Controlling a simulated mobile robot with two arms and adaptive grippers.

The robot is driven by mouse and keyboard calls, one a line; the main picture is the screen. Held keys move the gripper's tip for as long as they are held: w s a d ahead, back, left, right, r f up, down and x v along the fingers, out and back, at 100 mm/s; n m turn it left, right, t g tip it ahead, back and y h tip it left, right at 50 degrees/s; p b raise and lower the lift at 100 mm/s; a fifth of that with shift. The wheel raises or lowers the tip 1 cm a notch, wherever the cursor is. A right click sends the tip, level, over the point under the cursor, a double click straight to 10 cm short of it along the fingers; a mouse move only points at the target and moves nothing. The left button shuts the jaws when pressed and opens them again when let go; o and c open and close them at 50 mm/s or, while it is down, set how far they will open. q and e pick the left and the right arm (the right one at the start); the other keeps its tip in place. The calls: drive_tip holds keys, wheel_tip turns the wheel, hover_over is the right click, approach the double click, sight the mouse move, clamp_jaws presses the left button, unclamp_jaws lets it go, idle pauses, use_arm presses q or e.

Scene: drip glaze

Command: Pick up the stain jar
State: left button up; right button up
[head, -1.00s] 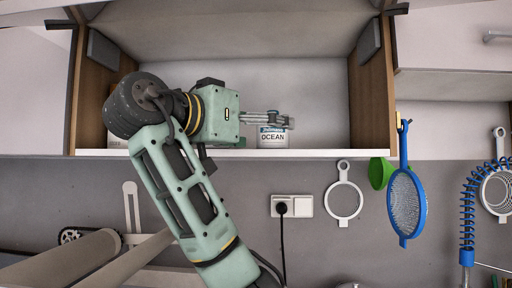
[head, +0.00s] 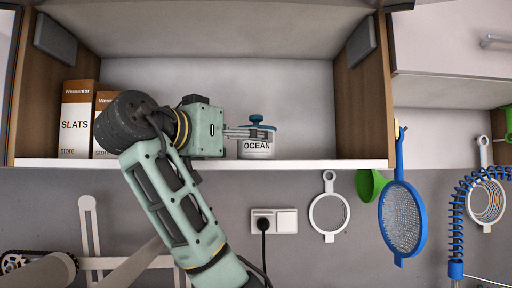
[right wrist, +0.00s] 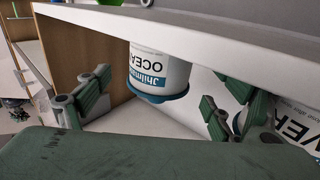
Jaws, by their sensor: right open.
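A white jar labelled OCEAN (head: 257,150) with a blue knobbed lid stands upright on the open cabinet's shelf. My right gripper (head: 258,133) reaches in from the left at the height of the jar's upper part. Its fingers cover part of the jar below the knob. In the right wrist view the OCEAN jar (right wrist: 160,68) appears upside down, between and beyond the spread fingers of my right gripper (right wrist: 155,105). The fingers are open and hold nothing; I cannot tell whether one touches the jar. My left gripper is not in view.
A second labelled jar (right wrist: 292,125) is partly hidden behind the right-hand finger in the wrist view. Boxes, one marked SLATS (head: 77,118), stand at the shelf's left. The shelf board (head: 310,164) is clear right of the jar. A blue strainer (head: 402,220) hangs below the cabinet.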

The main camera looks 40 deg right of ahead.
drive_tip(key=shift+w+d+p, duration=0.2)
drive_tip(key=shift+d+p, duration=0.1)
drive_tip(key=shift+d, duration=0.65)
drive_tip(key=shift+w+d+p, duration=0.2)
drive_tip(key=shift+d+p, duration=0.05)
drive_tip(key=shift+d, duration=0.65)
drive_tip(key=shift+a, duration=0.15)
drive_tip(key=shift+c, duration=0.5)
drive_tip(key=shift+c, duration=0.9)
drive_tip(key=c, duration=1.1)
drive_tip(key=shift+c, duration=0.6)
drive_tip(key=shift+r, duration=0.15)
